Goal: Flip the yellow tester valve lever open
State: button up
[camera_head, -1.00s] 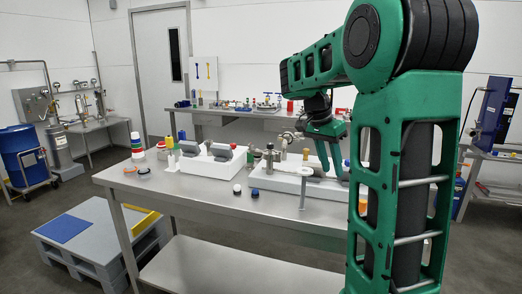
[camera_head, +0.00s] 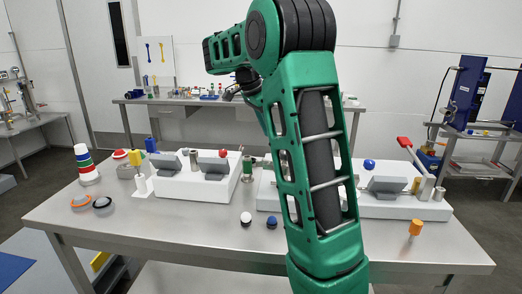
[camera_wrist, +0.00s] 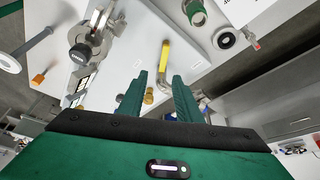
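In the wrist view my gripper (camera_wrist: 163,80) is open and empty, with its two green fingers apart. A yellow bent lever (camera_wrist: 165,58) shows just beyond and between the fingertips, on a pale panel or block. It does not appear to be gripped. The gap in depth between fingers and lever is hard to tell. In the head view my arm covers the middle of the workbench (camera_head: 215,238), and my fingers and the yellow lever are hidden behind it.
A metal valve fitting (camera_wrist: 88,45) with a black knob is left of the lever, and a green ring (camera_wrist: 194,12) is upper right.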

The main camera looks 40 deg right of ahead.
jog(key=x, duration=0.7)
jog(key=w+x, duration=0.1)
jog(key=x, duration=0.2)
jog(key=shift+d+f, duration=0.1)
jog(key=shift+f, duration=0.3)
jog(key=shift+s, duration=0.1)
grip_shut()
